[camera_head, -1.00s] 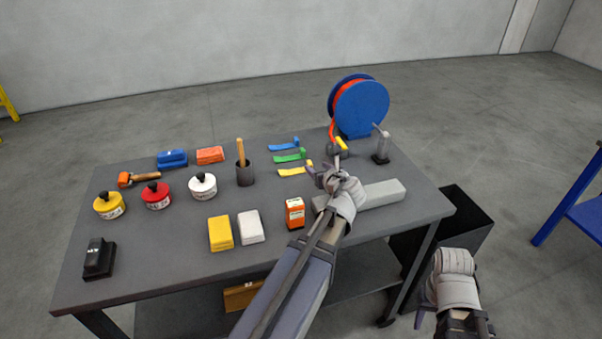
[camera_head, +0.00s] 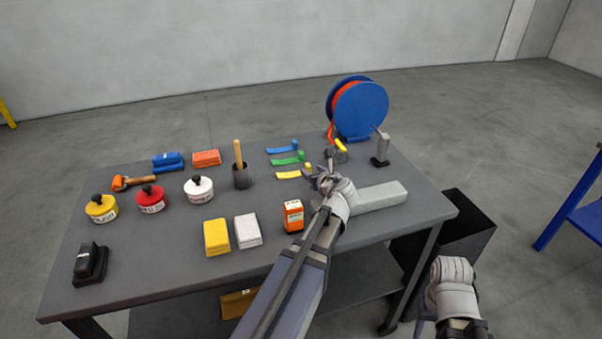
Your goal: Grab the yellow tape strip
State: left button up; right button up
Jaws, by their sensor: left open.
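The yellow tape strip (camera_head: 289,175) lies on the grey table, the nearest of three strips, with its raised end at the right. The green strip (camera_head: 287,161) and blue strip (camera_head: 282,150) lie behind it. My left gripper (camera_head: 318,167) is open and empty, with its fingers just right of the yellow strip's raised end. I cannot tell whether a finger touches it. My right gripper (camera_head: 422,314) hangs low at the right, off the table; its jaws are too unclear to judge.
A blue reel (camera_head: 361,109) with red hose stands behind my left gripper. A light grey bar (camera_head: 380,195) lies right of it, and an orange box (camera_head: 293,215) is in front. A dark bin (camera_head: 462,222) is off the table's right end.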

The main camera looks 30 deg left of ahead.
aim_at(310, 167)
pick_arm(q)
jog(key=b+x, duration=0.1)
jog(key=x, duration=0.4)
jog(key=shift+w+d+r, duration=0.1)
jog(key=shift+w+d, duration=0.05)
jog(key=shift+r, duration=0.1)
jog(key=shift+c, duration=0.2)
grip_shut()
